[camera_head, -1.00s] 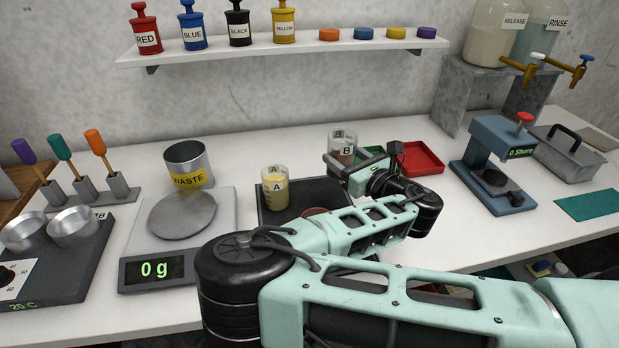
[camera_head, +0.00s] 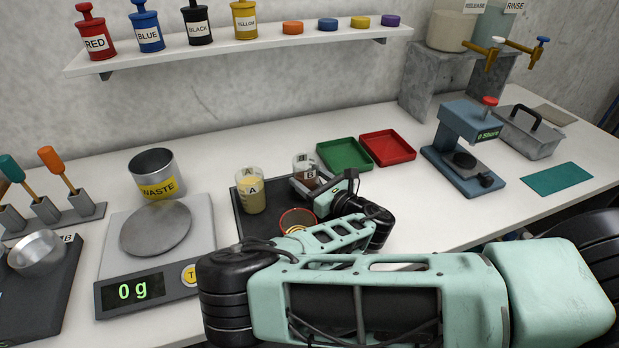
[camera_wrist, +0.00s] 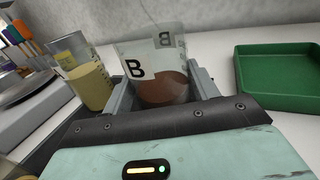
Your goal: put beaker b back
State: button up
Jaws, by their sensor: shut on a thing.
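Beaker B (camera_head: 305,172) is a clear beaker with a "B" label and brown contents. It is upright between the fingers of my gripper (camera_head: 309,186), which is shut on it. It is over the back right part of the dark tray (camera_head: 247,222); I cannot tell whether its base touches the tray. In the wrist view, beaker B (camera_wrist: 155,68) fills the space between the jaws, its lower part hidden by the gripper. Beaker A (camera_head: 251,191), with yellow contents, stands on the tray to the left, apart from beaker B.
A green tray (camera_head: 344,155) and a red tray (camera_head: 388,148) lie to the right. A round rimmed container (camera_head: 298,221) is in front, partly hidden by my arm. The scale (camera_head: 158,245) reads 0 g at left, with the waste can (camera_head: 156,174) behind it.

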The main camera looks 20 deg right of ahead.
jog(key=shift+f, duration=0.2)
jog(key=shift+f, duration=0.1)
jog(key=o, duration=1.2)
